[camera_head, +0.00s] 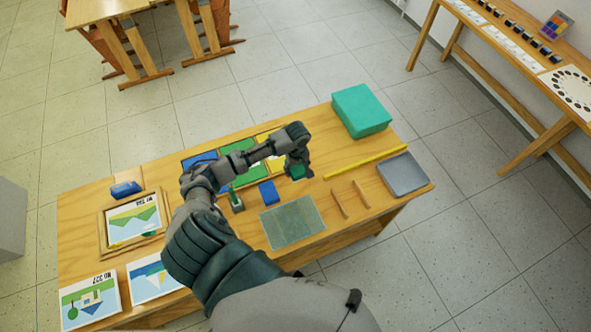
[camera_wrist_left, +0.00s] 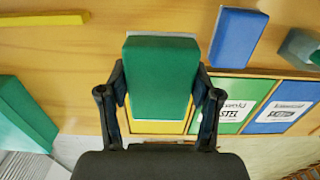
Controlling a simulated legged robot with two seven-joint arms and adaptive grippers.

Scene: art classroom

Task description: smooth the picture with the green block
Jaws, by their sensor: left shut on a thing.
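My left gripper (camera_head: 297,170) is shut on the green block (camera_head: 296,173) over the back middle of the table. The wrist view shows the green block (camera_wrist_left: 160,77) between both fingers, in front of a yellow panel (camera_wrist_left: 158,127); the gap below it is hard to judge. A framed picture with green hills (camera_head: 134,221) lies at the table's left. Two unframed pictures lie nearer the front left: one with a house (camera_head: 90,300) and one in blue and white (camera_head: 154,277), partly hidden by my arm. My right gripper is out of view.
A teal box (camera_head: 361,110), yellow bar (camera_head: 365,162), grey tray (camera_head: 403,174) and two sticks are at right. A blue object (camera_head: 125,189) is behind the frame.

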